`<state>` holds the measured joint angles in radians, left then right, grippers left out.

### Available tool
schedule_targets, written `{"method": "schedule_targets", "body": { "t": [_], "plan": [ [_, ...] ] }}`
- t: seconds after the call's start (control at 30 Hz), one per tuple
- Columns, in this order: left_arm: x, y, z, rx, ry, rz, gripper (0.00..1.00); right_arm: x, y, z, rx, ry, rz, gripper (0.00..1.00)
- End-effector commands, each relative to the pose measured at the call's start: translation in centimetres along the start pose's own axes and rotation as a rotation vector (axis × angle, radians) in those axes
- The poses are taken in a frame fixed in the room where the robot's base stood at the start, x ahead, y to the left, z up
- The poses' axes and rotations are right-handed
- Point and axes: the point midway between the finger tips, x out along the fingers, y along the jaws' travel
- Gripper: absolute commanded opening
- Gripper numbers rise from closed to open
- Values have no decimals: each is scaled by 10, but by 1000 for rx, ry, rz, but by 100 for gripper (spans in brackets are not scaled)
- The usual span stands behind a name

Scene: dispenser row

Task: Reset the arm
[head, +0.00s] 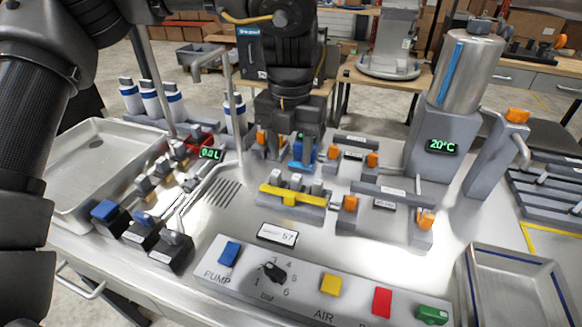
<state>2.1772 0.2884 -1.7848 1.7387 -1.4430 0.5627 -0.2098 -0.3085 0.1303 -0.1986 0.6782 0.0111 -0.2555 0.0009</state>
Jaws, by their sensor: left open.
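My left gripper (290,132) hangs pointing down in the middle of the head view, over the back of the dispenser bench. It is open. A small blue part (301,152) shows at its fingertips; I cannot tell whether the fingers touch it. A grey block with a yellow bar (291,196) lies just in front of the gripper. My right gripper is not in view.
A steel tray (66,192) is at left and another tray (480,262) at right. A control panel (310,284) with coloured buttons runs along the front. A steel cylinder (467,72) stands at back right.

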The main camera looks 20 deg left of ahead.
Motion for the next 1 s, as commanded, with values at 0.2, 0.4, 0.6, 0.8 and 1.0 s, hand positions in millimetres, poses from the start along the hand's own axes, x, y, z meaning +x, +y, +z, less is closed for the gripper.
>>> {"method": "schedule_targets", "body": {
  "t": [0.2, 0.4, 0.6, 0.8, 1.0],
  "plan": [
    [-10, 0, 0, 2, 1, -1, 45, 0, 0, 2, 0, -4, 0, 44],
    [-10, 0, 0, 2, 1, -1, 45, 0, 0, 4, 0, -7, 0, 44],
    [-35, 0, 0, 2, 0, -1, 45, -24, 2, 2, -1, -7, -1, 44],
    [-115, 0, 0, 2, 0, -1, 45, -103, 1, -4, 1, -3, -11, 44],
    [-163, 0, 0, 1, 1, 0, 45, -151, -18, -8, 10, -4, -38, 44]
  ]
}}
